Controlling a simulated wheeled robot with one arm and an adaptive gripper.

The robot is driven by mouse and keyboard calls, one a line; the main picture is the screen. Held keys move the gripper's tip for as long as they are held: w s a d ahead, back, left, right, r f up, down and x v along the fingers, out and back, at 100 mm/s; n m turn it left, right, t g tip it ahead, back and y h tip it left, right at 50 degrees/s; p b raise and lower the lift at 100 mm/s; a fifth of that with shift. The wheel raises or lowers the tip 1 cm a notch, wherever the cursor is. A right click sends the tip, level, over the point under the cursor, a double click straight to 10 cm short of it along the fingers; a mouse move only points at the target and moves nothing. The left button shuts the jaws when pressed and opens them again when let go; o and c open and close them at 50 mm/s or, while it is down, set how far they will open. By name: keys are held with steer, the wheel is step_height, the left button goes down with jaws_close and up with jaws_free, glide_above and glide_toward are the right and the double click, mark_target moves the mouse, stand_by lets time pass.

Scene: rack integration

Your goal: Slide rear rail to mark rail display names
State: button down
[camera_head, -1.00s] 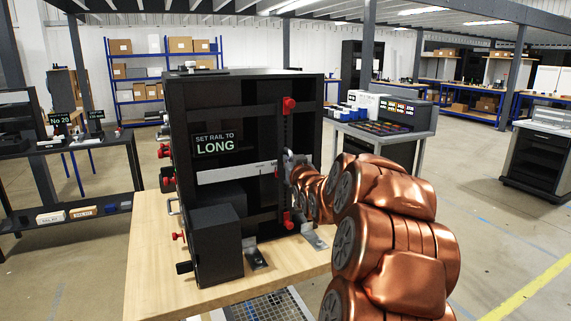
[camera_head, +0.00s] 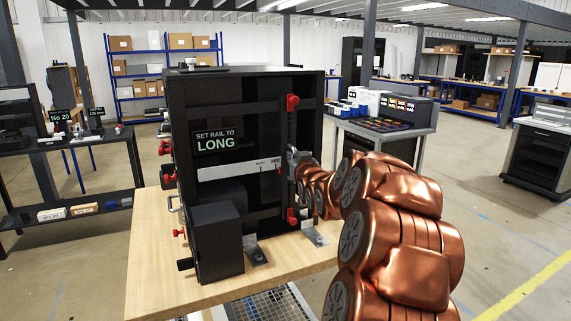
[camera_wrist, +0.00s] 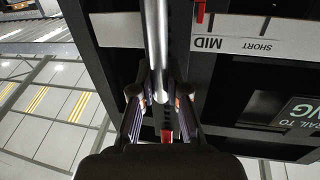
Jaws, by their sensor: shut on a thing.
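The rear rail (camera_head: 290,135) is a black upright bar with a red knob at each end, at the right side of the black rack (camera_head: 238,250). My gripper (camera_head: 294,160) is at its mid-height, partly hidden by my copper arm. In the wrist view my gripper (camera_wrist: 160,100) is shut on the rail's silver upright handle (camera_wrist: 157,40). The display (camera_head: 215,141) on the rack reads "SET RAIL TO LONG". A pale marked strip (camera_head: 225,172) runs across the rack; in the wrist view the strip (camera_wrist: 235,45) shows MID and SHORT beside the rail. No LONG mark is visible on it.
The rack stands on a wooden bench (camera_head: 155,250). A dark box (camera_head: 215,240) and metal brackets (camera_head: 255,252) are at its foot. A side table (camera_head: 375,135) with trays is behind on the right. Open floor lies right of my arm.

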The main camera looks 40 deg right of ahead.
steer(key=shift+s+d, duration=0.1)
steer(key=shift+d, duration=0.15)
steer(key=shift+s+d+r+p, duration=0.1)
steer(key=shift+s+d+p, duration=0.1)
steer(key=shift+d, duration=0.35)
steer(key=shift+s+d+p, duration=0.15)
steer(key=shift+d+p, duration=0.05)
steer(key=shift+d, duration=0.3)
steer(key=shift+s+d+r, duration=0.15)
steer(key=shift+s+d, duration=0.05)
steer(key=shift+d, duration=0.3)
stand_by(0.7)
steer(key=c, duration=1.2)
jaws_free()
steer(key=shift+f, duration=0.2)
steer(key=shift+o, duration=0.2)
steer(key=shift+a, duration=0.1)
steer(key=v, duration=1.2)
steer(key=shift+w, duration=0.1)
